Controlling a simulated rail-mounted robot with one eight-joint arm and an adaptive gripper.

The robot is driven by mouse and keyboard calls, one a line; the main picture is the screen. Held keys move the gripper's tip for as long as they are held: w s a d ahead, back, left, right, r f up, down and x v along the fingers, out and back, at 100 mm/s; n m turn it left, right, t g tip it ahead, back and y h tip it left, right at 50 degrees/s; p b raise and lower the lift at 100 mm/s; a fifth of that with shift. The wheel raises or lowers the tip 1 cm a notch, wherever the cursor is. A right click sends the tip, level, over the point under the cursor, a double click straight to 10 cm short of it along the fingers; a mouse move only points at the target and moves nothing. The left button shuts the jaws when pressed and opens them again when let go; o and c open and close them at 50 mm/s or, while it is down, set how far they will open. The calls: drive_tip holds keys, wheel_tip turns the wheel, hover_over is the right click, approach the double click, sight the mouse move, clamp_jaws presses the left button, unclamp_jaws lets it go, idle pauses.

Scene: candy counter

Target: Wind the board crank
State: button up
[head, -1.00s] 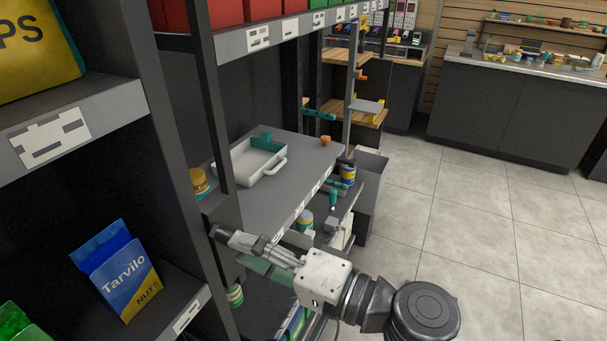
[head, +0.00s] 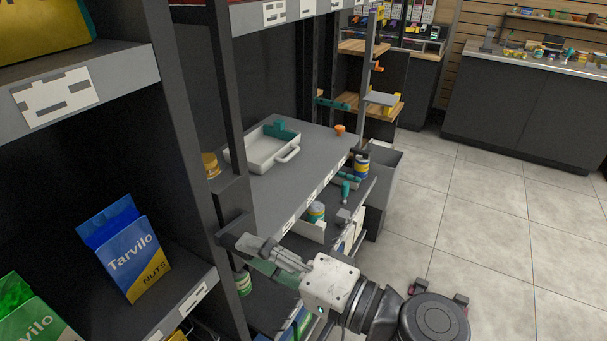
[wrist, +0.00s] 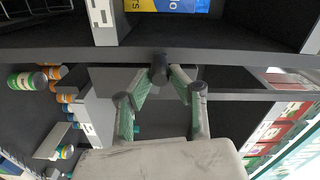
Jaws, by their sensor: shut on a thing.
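A grey upright post (head: 368,85) stands beyond the shelves in the head view. A small orange handle (head: 377,67) sits on it and looks like the crank, with a flat grey board (head: 380,98) below. My gripper (head: 228,239) is well to the left and nearer, low beside a dark shelf upright, far from the orange handle. In the wrist view my gripper's fingers (wrist: 158,75) converge on a small dark piece in front of the shelf edge. What that piece is I cannot tell. The orange handle cannot be made out in the wrist view.
A grey shelf (head: 300,185) holds a white tray (head: 262,158) and a small orange cup (head: 340,130). A grey bin (head: 383,185) stands past the shelf end. The tiled floor (head: 480,220) at right is clear.

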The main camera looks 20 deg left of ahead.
drive_tip(key=shift+f, duration=0.3)
wheel_tip(320, 180, down, 2)
drive_tip(key=shift+s+f+b, duration=0.1)
drive_tip(key=shift+b, duration=0.95)
drive_tip(key=shift+w+f+b, duration=0.65)
drive_tip(key=shift+f+b, duration=0.25)
drive_tip(key=shift+b, duration=0.15)
